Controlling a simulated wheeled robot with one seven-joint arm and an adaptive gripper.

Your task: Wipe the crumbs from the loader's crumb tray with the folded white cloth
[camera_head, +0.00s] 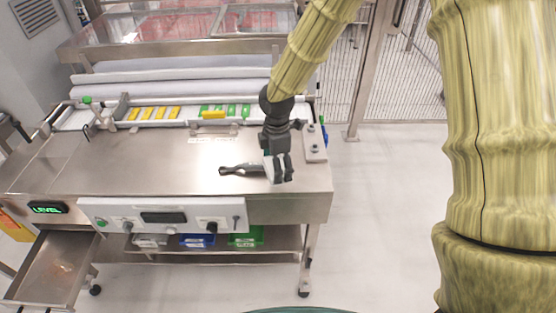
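The crumb tray (28,284) is a metal drawer pulled out at the lower left of the loader. Faint brownish specks, which look like crumbs (65,267), lie on its floor. My gripper (279,175) points down at the right part of the loader's steel top, far to the right of the tray. A small white patch (267,166) shows at the left side of its fingers. It may be the folded white cloth, but the fingers hide most of it. I cannot tell whether the fingers are shut on it or whether it touches the top.
A dark-handled tool (238,169) lies just left of my gripper. A rail with yellow and green pieces (213,115) runs along the back of the steel top (120,165). A control panel (165,216) fronts it. A shelf below holds a blue bin (197,240) and a green bin (247,238).

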